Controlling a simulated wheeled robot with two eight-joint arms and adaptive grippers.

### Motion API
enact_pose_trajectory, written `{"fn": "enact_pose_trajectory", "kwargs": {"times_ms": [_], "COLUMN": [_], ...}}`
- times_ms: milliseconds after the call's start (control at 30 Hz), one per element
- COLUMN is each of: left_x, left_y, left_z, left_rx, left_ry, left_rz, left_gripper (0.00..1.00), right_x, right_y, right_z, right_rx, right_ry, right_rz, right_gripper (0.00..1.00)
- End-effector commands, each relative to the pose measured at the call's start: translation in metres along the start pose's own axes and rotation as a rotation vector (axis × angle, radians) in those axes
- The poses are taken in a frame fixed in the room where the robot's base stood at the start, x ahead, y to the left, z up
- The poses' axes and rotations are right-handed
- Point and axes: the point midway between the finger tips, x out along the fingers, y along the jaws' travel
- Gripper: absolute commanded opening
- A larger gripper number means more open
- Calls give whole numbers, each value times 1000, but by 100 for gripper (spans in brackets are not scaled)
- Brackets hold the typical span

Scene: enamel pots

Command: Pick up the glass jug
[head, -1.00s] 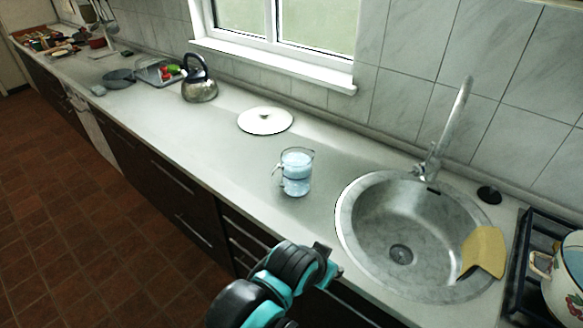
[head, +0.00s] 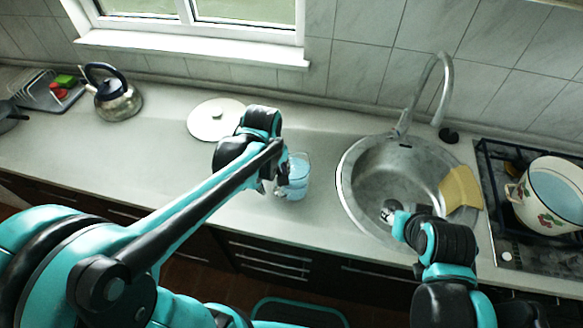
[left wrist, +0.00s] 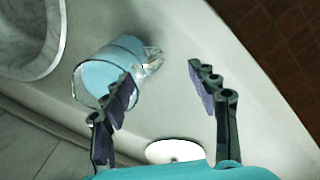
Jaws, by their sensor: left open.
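The clear glass jug (head: 299,178) holds pale blue content and stands on the countertop left of the sink. In the left wrist view the jug (left wrist: 108,72) shows at the upper left, its handle (left wrist: 152,60) pointing right. My left gripper (head: 273,184) is close on the jug's left, at the handle side. In the left wrist view its two fingers (left wrist: 164,84) are spread, with nothing between the tips; one finger overlaps the jug body in the picture. I cannot tell whether they touch. My right gripper (head: 401,222) shows near the sink's front edge; its fingers are unclear.
The round sink (head: 362,180) with a yellow cloth (head: 460,188) lies right of the jug. A white lid (head: 212,122) lies behind my left arm. A kettle (head: 118,102) stands further left. A pot (head: 550,198) sits on the stove at right.

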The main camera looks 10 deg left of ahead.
Motion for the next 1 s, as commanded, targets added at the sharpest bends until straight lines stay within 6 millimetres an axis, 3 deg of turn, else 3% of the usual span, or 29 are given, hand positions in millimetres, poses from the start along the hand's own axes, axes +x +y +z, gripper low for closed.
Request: {"fn": "enact_pose_trajectory", "kwargs": {"times_ms": [33,167,800,1000], "left_x": [-6,-4,78,90], "left_y": [7,15,13,12], "left_z": [-2,-2,-1,0], "left_rx": [-41,-135,-197,-197], "left_ry": [-15,-42,-56,-56], "left_rz": [-21,-68,-98,-98], "left_gripper": [59,59,59,59], "right_x": [-12,-22,3,6], "right_y": [0,0,0,0], "right_z": [-8,-15,3,4], "right_rx": [0,0,0,0], "right_ry": [0,0,0,0], "right_rz": [0,0,0,0], "right_gripper": [40,40,40,40]}}
